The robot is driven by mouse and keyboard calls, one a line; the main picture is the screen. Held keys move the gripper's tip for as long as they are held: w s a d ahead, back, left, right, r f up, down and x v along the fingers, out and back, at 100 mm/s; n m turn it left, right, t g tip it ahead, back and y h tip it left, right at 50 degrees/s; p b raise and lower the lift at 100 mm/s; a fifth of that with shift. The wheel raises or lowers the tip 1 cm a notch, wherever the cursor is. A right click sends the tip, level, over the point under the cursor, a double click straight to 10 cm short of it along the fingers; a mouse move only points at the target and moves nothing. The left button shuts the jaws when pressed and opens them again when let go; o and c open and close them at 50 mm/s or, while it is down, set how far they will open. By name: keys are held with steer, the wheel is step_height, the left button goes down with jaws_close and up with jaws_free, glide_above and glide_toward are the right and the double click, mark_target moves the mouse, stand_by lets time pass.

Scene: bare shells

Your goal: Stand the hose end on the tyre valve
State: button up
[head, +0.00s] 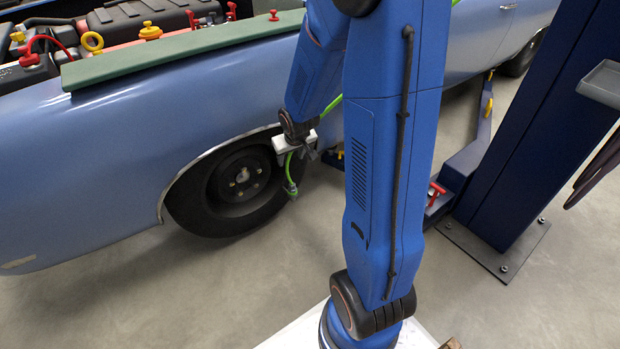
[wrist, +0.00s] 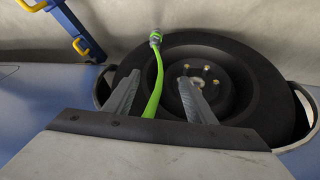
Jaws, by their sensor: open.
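The bright green hose (wrist: 157,80) runs up between the two fingers of my open gripper (wrist: 160,76) in the wrist view. Its grey and green hose end (wrist: 155,39) is beyond the fingertips, by the outer edge of the black tyre (wrist: 258,85). In the head view the hose end (head: 291,190) hangs below my gripper (head: 308,153), in front of the right edge of the tyre (head: 245,208). The fingers are apart and do not visibly grip the hose. I cannot make out the tyre valve, nor whether the hose end touches it.
The blue car (head: 110,150) fills the left, with a green cover (head: 180,52) on its fender. A dark blue lift post (head: 535,120) stands at the right, with a lift arm (head: 465,165) reaching under the car. The floor (head: 190,295) in front of the wheel is clear.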

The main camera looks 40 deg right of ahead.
steer(key=s+a+r, duration=0.4)
steer(key=s+r, duration=0.3)
steer(key=r, duration=0.1)
steer(key=s+a+r, duration=0.3)
steer(key=s+r, duration=0.3)
steer(key=r, duration=0.1)
steer(key=s+a+r, duration=0.3)
steer(key=s, duration=0.5)
steer(key=s+a+r+n+y, duration=0.1)
steer(key=s+a+r, duration=0.2)
steer(key=s, duration=0.5)
steer(key=shift+s+n, duration=0.3)
steer(key=shift+s, duration=0.1)
